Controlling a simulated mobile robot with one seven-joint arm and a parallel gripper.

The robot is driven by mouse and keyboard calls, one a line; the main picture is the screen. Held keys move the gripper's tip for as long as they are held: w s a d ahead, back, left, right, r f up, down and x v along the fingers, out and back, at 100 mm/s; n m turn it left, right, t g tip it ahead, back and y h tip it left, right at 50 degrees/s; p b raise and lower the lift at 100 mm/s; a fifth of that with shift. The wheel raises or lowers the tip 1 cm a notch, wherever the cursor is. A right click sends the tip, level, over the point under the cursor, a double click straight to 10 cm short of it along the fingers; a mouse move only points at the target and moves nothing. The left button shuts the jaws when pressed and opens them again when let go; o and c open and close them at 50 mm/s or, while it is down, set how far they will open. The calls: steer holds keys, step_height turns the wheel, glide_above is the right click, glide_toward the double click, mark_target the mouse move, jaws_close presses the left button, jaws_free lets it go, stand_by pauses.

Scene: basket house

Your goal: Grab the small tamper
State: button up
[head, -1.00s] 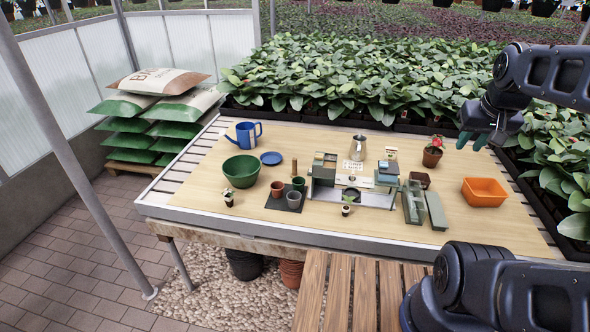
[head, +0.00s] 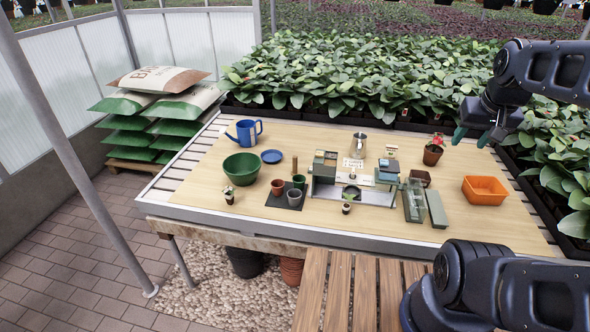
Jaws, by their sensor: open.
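A small upright brown piece (head: 294,165), which looks like the wooden tamper, stands at the back of the dark mat (head: 271,201) on the potting table. It is small in the head view, so its shape is hard to make out. A green cup (head: 299,181) stands in front of it, beside brown and grey cups. My gripper (head: 472,138) is open and empty, high at the right above the far side of the table. It is well to the right of the brown piece and touches nothing.
A green bowl (head: 241,169), blue watering can (head: 246,132) and blue saucer (head: 272,156) stand at left. A grey-green station (head: 325,172) fills the middle, with a metal jug (head: 359,144) behind. A potted red flower (head: 433,152) and orange bin (head: 484,191) are at right.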

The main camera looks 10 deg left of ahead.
steer(key=w+a+y, duration=0.1)
steer(key=w+a, duration=0.3)
steer(key=w, duration=0.4)
steer(key=w+a, duration=0.3)
steer(key=w, duration=0.5)
steer(key=h, duration=0.1)
glide_above(295, 156)
steer(key=s, duration=0.3)
step_height(295, 156, down, 30)
steer(key=x, duration=1)
steer(key=shift+s+f, duration=0.15)
steer(key=shift+f, duration=0.1)
steer(key=shift+c, duration=0.4)
jaws_close()
